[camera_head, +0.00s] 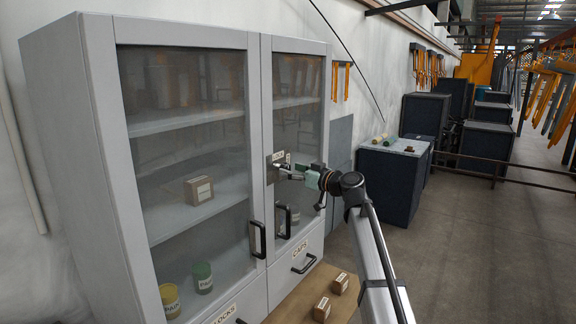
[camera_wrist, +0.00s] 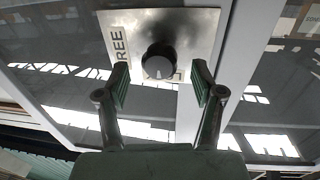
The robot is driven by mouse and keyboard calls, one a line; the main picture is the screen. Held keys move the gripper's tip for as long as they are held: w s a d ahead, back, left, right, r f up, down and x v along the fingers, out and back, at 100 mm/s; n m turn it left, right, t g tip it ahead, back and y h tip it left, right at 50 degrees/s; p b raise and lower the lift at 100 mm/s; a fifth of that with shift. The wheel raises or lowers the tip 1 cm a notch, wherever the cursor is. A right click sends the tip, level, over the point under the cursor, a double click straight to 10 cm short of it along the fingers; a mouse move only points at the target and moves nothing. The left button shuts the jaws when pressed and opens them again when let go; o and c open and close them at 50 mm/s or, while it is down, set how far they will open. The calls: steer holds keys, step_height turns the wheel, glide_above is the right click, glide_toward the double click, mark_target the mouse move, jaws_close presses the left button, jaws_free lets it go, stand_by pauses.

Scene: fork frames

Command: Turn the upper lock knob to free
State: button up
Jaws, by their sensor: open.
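The upper lock knob (camera_wrist: 159,60) is a dark round knob on a shiny metal plate (camera_wrist: 195,28), with a small pale mark on its lower face in the wrist view. A "FREE" label (camera_wrist: 119,45) is on the plate to its left; another pale label below the knob is mostly hidden. My gripper (camera_wrist: 161,86) is open, its two green-padded fingers to either side and just below the knob in that view. In the head view my gripper (camera_head: 290,172) is at the lock plate (camera_head: 276,159), which hides the knob.
The grey cabinet (camera_head: 256,110) has glass doors with black handles, one (camera_head: 257,240) on the left door and one (camera_head: 283,221) below my gripper. Small boxes (camera_head: 322,308) lie on a wooden surface (camera_head: 296,296) in front. A dark bench (camera_head: 393,185) stands to the right.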

steer(key=shift+x, duration=1.1)
steer(key=c, duration=1.1)
steer(key=shift+m, duration=0.3)
steer(key=shift+c, duration=0.2)
steer(key=m+b, duration=0.2)
steer(key=m, duration=0.1)
steer(key=shift+b, duration=0.3)
steer(key=m+g+b, duration=0.1)
steer(key=m, duration=0.3)
steer(key=shift+m, duration=0.3)
steer(key=m, duration=0.4)
steer(key=shift+w+r+g, duration=0.1)
steer(key=shift+r+g, duration=0.05)
steer(key=shift+g, duration=0.15)
steer(key=shift+m+g+p, duration=0.3)
steer(key=shift+m+p, duration=0.45)
steer(key=shift+m, duration=1.55)
